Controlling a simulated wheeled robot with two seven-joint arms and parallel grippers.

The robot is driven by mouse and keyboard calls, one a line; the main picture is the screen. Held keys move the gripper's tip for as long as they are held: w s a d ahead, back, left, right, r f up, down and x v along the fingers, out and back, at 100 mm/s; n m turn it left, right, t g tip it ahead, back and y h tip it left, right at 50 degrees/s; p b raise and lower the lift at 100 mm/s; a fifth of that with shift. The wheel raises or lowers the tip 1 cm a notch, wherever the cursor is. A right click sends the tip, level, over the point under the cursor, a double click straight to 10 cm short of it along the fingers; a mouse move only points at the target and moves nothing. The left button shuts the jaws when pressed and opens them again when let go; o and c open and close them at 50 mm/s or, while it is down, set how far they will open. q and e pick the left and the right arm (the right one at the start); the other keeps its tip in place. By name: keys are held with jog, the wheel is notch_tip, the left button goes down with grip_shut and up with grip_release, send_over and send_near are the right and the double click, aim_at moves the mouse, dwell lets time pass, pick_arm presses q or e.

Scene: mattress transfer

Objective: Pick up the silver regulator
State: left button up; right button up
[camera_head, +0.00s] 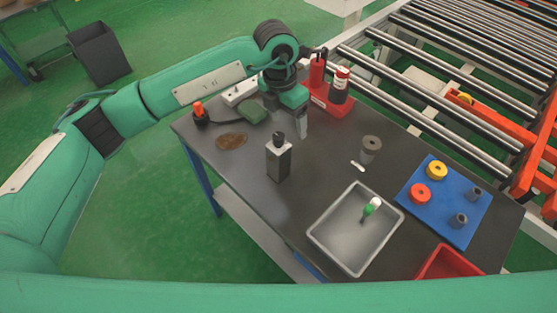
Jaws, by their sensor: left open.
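My left gripper (303,127) is open and points down over the back of the dark table. I see nothing between its fingers. A grey, metallic-looking block with a black knob on top (278,160) stands upright on the table, in front of and a little left of the gripper, apart from it. A short grey cylinder (369,151) stands to the right of the gripper. I cannot tell for sure which of these is the silver regulator. My right gripper is not in view.
The dark table (245,180) also holds a grey tray (335,242) with a green-and-white item (371,206), a blue mat (450,180) with rings and cylinders, a red bin (430,266), and a red holder (334,104) with bottles. A roller conveyor (400,88) runs behind.

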aim_at(277, 136)
pick_arm(q)
jog(key=shift+w+a+r+t+y, duration=0.15)
jog(key=shift+w+a+y, duration=0.3)
jog(key=shift+a, duration=0.2)
jog(key=shift+w+a+r+t+y, duration=0.15)
jog(key=shift+w+a+y, duration=0.25)
jog(key=shift+a, duration=0.2)
notch_tip(277, 136, down, 8)
jog(key=p, duration=0.2)
jog(key=shift+f+p, duration=0.2)
jog(key=shift+p, duration=0.2)
jog(key=shift+d+f+p, duration=0.1)
jog(key=shift+f+p, duration=0.5)
jog(key=f+p, duration=0.1)
jog(key=f, duration=0.2)
jog(key=shift+d+f+p, duration=0.1)
jog(key=shift+d+p, duration=0.1)
jog(key=shift+p, duration=0.15)
jog(key=shift+w+f, duration=0.1)
jog(key=shift+f, duration=0.35)
jog(key=shift+c, duration=0.4)
jog(key=shift+r, duration=0.1)
grip_shut()
